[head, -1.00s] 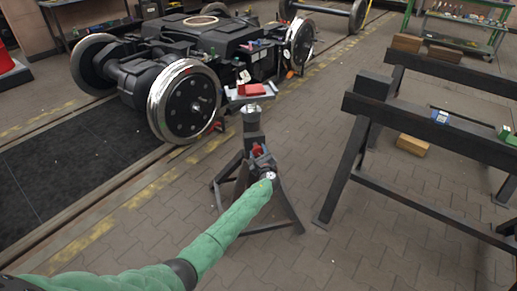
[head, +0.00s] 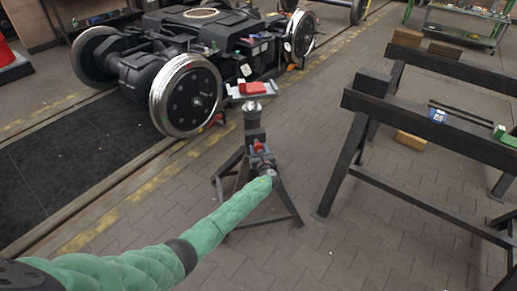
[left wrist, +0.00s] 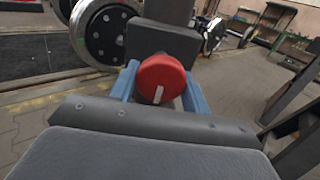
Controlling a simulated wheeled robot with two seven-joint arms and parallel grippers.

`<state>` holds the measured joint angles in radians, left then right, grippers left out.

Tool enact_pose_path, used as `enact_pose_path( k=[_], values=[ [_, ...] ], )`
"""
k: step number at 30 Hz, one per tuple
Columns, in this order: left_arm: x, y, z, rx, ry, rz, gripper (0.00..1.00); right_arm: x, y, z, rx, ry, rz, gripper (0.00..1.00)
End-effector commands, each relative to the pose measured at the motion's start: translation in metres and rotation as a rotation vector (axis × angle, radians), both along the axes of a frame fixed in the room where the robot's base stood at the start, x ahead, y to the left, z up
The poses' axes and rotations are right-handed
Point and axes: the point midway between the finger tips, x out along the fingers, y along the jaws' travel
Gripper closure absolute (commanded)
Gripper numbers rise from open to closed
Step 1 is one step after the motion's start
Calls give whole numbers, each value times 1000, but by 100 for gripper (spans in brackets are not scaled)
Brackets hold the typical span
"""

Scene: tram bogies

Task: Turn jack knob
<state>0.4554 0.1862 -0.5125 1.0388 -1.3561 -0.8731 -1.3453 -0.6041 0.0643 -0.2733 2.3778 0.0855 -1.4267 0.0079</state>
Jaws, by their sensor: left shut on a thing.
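The jack (head: 252,124) is a dark stand on splayed legs on the paved floor, with a pale round top. Its red knob (left wrist: 161,78) faces the left wrist camera and has a white mark that points downward, tilted slightly. The knob also shows small in the head view (head: 259,147). My left gripper (left wrist: 160,88) has its two blue fingers on either side of the knob and is shut on it. In the head view my left gripper (head: 262,161) is at the jack's upper part. My right gripper is not in view.
A tram bogie (head: 215,40) with large steel wheels stands on the rails behind the jack. Dark trestles (head: 430,125) stand to the right. A red item (head: 252,88) lies on a light tray behind the jack. Paved floor is clear in front.

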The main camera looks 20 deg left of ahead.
Motion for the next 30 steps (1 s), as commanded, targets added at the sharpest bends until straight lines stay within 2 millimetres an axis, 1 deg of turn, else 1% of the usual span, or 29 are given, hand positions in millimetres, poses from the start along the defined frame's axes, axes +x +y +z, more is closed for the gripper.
enact_pose_path(
  k=[1,10,11,13,14,23,26,30],
  values=[
    [-1,-1,-3,1,4,-1,76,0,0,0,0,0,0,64],
    [-1,-1,-3,1,4,-1,76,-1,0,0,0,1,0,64],
    [-1,-1,-3,1,4,-1,49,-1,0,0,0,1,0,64],
    [-1,-1,-3,1,4,-1,35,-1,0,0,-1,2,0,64],
    [-1,-1,-3,1,4,-1,33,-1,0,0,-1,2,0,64],
    [-2,-1,-2,1,2,-1,33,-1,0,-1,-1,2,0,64],
    [-8,-5,-2,1,2,-1,33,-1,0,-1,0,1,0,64],
    [-24,-14,-3,0,2,-2,33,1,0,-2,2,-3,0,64]
  ],
)
